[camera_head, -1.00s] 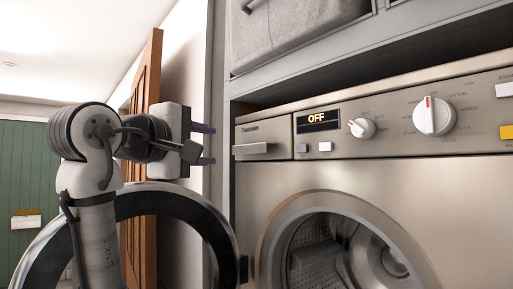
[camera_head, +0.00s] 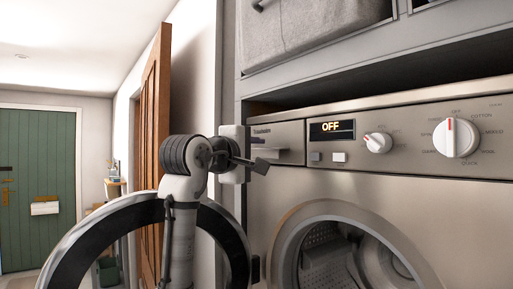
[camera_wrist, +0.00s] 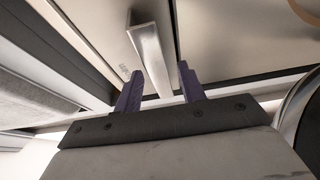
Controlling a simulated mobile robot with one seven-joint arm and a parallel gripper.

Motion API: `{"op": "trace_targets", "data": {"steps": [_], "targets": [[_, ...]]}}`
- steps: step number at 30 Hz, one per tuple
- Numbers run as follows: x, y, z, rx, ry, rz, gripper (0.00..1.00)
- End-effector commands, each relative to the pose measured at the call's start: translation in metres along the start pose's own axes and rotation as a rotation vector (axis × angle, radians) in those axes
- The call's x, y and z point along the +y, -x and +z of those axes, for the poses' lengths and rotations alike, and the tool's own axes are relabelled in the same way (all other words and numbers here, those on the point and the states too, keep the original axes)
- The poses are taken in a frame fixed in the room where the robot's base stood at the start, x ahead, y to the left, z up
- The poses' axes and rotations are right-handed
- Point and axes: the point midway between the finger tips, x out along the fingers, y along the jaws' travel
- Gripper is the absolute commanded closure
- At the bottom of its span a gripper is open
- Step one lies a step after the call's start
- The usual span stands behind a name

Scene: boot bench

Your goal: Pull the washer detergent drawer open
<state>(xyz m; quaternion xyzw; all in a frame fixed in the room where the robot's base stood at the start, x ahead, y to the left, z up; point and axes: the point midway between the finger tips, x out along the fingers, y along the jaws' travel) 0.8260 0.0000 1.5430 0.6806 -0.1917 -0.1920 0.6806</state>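The washer's detergent drawer (camera_head: 283,134) is at the top left of the washer front and looks flush with the panel. Its pale metal bar handle (camera_head: 292,156) is partly covered by my wrist in the head view. My gripper (camera_head: 254,152) is just in front of the drawer's left part; its fingers are mostly hidden there. In the wrist view my gripper (camera_wrist: 160,72) has its two purple fingers apart, and the handle (camera_wrist: 150,52) runs lengthwise into the gap between them. Whether either finger touches it, I cannot tell.
The washer's round door (camera_head: 130,215) stands swung open to the left, behind my arm. A control panel with a display reading OFF (camera_head: 331,129) and knobs lies right of the drawer. A shelf with a grey basket (camera_head: 310,35) is above. A wooden door (camera_head: 152,120) stands left.

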Motion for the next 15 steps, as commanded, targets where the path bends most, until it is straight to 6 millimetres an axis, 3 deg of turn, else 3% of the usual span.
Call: {"op": "trace_targets", "data": {"steps": [10, 15], "targets": [[-0.0006, -0.0039, 0.0000, 0.000, 0.000, 0.000, 0.61], [-0.0005, -0.0037, 0.0000, 0.000, 0.000, 0.000, 0.84]]}}
